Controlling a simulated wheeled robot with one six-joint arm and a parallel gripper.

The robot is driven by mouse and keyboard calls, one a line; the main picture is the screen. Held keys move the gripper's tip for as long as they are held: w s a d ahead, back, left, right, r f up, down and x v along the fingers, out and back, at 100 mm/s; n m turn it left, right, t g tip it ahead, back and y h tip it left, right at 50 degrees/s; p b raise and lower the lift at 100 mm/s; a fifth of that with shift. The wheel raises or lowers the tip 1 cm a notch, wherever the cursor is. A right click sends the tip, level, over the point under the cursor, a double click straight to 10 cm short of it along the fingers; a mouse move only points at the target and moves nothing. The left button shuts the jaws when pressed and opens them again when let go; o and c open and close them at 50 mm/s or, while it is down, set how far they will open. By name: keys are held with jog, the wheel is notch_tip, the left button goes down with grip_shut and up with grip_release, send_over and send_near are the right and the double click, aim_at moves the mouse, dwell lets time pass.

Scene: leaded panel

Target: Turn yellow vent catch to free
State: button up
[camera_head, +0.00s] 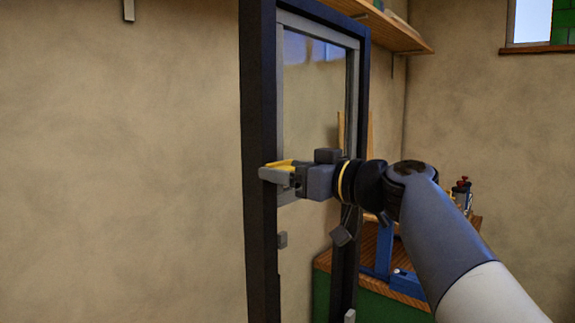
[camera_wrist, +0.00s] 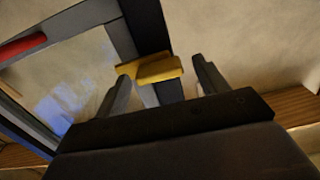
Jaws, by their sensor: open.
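The yellow vent catch (camera_wrist: 160,69) shows in the wrist view at the dark frame's edge, between and just beyond my fingertips. It looks like a short yellow bar with a second yellow piece behind it. In the head view a strip of the catch (camera_head: 281,163) shows above my finger, the rest hidden. My gripper (camera_head: 275,173) is open at the dark upright. In the wrist view my gripper's fingers (camera_wrist: 160,70) stand apart on either side of the catch. I cannot tell whether either finger touches it.
The dark panel frame (camera_head: 259,120) stands upright, with a glass pane (camera_head: 315,95) inside a grey sash. A red bar (camera_wrist: 22,46) shows in the wrist view. A wooden shelf (camera_head: 385,32) is above. A blue stand (camera_head: 385,250) sits on a bench to the right.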

jog(key=shift+c, duration=0.4)
jog(key=c, duration=0.9)
jog(key=shift+m, duration=0.3)
jog(key=m+b, duration=0.1)
jog(key=m, duration=0.2)
jog(key=shift+w+m+b, duration=0.1)
jog(key=shift+m+b, duration=0.2)
jog(key=shift+b, duration=0.05)
jog(key=m, duration=0.4)
jog(key=shift+m, duration=0.3)
jog(key=m, duration=0.4)
jog(key=shift+d, duration=0.1)
jog(key=m+p, duration=0.1)
jog(key=m, duration=0.4)
jog(key=shift+w+f+p, duration=0.1)
jog(key=shift+f+p, duration=0.05)
jog(key=shift+p, duration=0.25)
